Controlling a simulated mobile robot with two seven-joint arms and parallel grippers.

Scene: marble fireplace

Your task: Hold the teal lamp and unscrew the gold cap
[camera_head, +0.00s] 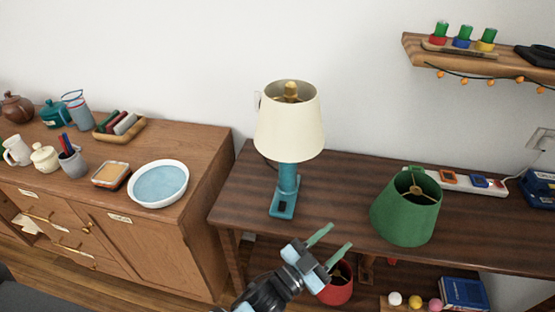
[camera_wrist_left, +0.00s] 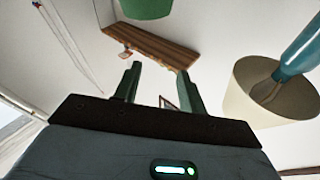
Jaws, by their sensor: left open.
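The teal lamp (camera_head: 288,190) stands upright on the dark wooden table with a cream shade (camera_head: 289,135) on it. The gold cap (camera_head: 290,91) shows at the top, inside the shade's upper opening. My left gripper (camera_head: 341,236) is open and empty, in front of the table, below and right of the lamp, and apart from it. The left wrist view shows its two fingers (camera_wrist_left: 158,68) with nothing between them. There the lamp's teal body (camera_wrist_left: 300,52) and cream shade (camera_wrist_left: 248,100) appear upside down at the right; the gold cap is not visible. My right gripper is not in view.
A green lampshade (camera_head: 405,215) stands on the table (camera_head: 340,185) right of the lamp, near a white power strip (camera_head: 470,183). A red container (camera_head: 338,293) sits below. A wall shelf (camera_head: 480,62) hangs at upper right. A cabinet (camera_head: 200,215) with a blue bowl (camera_head: 158,184) stands left.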

